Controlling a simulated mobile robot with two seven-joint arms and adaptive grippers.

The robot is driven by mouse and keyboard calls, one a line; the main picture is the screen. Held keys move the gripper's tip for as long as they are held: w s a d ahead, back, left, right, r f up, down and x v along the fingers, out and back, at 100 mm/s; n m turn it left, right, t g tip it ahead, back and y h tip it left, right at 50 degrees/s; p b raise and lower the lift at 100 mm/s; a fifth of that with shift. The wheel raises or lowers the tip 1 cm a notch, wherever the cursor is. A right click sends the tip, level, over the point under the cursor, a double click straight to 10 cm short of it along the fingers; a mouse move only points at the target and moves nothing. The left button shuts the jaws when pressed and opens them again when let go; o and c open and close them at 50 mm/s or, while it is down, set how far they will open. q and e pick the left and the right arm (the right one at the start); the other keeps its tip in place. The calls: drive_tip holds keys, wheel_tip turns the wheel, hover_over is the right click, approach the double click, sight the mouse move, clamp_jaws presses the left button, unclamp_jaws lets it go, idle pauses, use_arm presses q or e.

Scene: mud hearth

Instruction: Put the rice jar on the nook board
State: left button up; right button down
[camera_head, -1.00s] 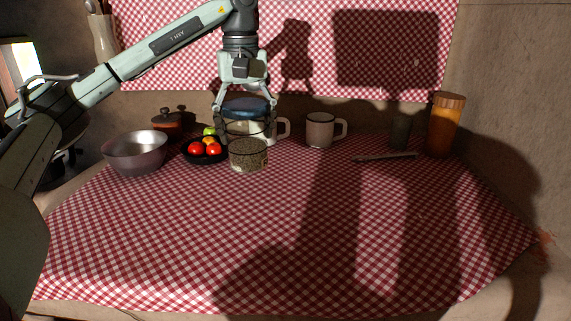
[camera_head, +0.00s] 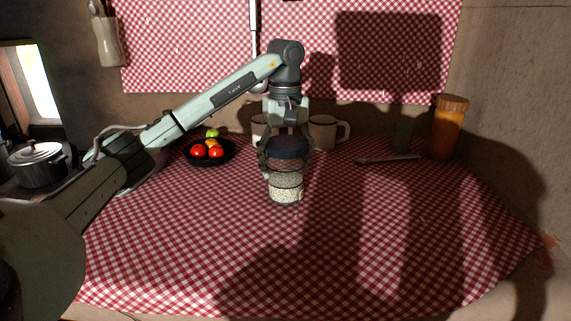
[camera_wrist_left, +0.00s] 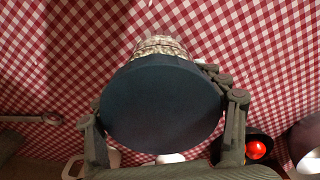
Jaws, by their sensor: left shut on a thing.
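The rice jar (camera_head: 286,187) is clear glass with pale grain in its lower part and a dark blue lid. My left gripper (camera_head: 287,153) is shut on it from above, its fingers on either side near the lid. The jar looks upright over the middle back of the checked cloth; I cannot tell whether its base touches the cloth. In the left wrist view the round lid (camera_wrist_left: 163,105) fills the middle between the fingers and hides most of the jar. I cannot make out a nook board in either view. My right gripper is out of view.
A dark bowl of tomatoes and other produce (camera_head: 209,158) stands left of the jar. A mug (camera_head: 322,133) stands behind it to the right. A dark utensil (camera_head: 390,159) and an orange jar (camera_head: 447,128) are farther right. The front of the cloth (camera_head: 330,260) is clear.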

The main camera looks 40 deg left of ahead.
use_arm(q)
drive_tip(key=o, duration=1)
drive_tip(key=shift+f, duration=0.15)
drive_tip(key=o, duration=0.5)
